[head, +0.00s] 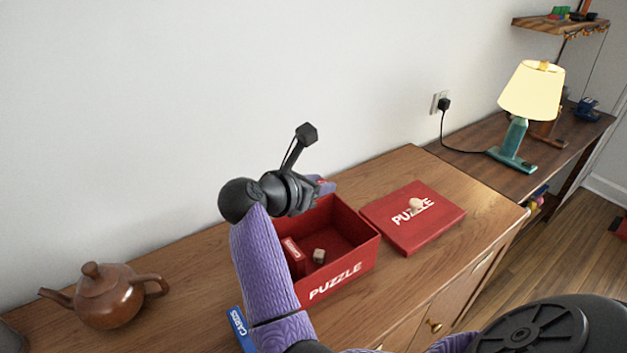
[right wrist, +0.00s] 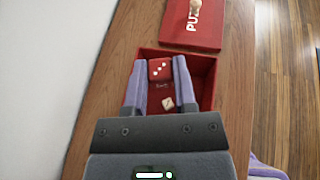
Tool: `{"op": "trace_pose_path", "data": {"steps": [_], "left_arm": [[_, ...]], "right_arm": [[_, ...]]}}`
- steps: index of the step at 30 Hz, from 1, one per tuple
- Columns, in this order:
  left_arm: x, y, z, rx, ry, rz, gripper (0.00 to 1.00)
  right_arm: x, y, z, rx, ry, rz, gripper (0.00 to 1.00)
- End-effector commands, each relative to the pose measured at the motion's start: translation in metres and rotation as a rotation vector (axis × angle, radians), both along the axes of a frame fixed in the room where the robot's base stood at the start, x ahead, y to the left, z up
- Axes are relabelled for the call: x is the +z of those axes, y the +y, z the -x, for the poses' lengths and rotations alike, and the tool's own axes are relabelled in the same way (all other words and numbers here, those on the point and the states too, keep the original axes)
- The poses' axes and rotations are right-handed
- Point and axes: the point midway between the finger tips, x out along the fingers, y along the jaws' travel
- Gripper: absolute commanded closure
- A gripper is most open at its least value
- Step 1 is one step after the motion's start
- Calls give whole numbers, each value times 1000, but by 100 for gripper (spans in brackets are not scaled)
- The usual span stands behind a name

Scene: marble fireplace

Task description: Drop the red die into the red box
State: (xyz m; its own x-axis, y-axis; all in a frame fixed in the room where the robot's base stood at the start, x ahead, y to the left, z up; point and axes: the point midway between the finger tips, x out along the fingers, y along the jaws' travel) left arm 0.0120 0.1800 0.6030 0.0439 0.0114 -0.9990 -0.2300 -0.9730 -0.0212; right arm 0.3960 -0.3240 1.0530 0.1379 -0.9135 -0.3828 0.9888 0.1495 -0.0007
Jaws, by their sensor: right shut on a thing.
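The red box (head: 343,272), marked PUZZLE, stands open on the wooden cabinet top. Inside it are a red card pack (head: 293,257) and a pale die (head: 319,256), which also shows in the right wrist view (right wrist: 168,103). My right gripper (head: 322,182) is over the back part of the box. In the right wrist view its purple fingers are shut on the red die (right wrist: 160,69), which has white pips. The box's wall (right wrist: 207,80) shows around and below the fingers. In the head view the die is mostly hidden by the gripper. My left gripper is not in view.
The red PUZZLE lid (head: 430,230) lies right of the box with a small pale piece (head: 416,204) on it. A brown teapot (head: 108,297) stands at left. A blue card pack (head: 240,328) lies near my arm. A lamp (head: 533,90) stands on the further table.

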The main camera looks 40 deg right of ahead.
Motion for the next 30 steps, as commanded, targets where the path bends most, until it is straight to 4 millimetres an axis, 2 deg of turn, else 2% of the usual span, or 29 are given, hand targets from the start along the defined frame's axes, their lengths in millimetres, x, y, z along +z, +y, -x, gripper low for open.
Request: {"op": "trace_pose_path", "data": {"steps": [1, 9, 17, 18, 23, 30], "left_arm": [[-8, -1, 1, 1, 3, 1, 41], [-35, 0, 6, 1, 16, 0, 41], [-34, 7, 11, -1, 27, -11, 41], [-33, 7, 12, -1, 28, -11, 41], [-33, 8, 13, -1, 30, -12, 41], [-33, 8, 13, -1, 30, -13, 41]], "right_arm": [[-11, 0, 0, 1, 4, 1, 100], [-51, 0, 0, 1, 3, 1, 100], [-51, 0, 0, 1, 0, 0, 100], [-51, 0, 0, 1, 0, 0, 60], [-51, 0, 0, 1, 0, 0, 26], [-50, 1, 0, 1, 0, 0, 25]]}}
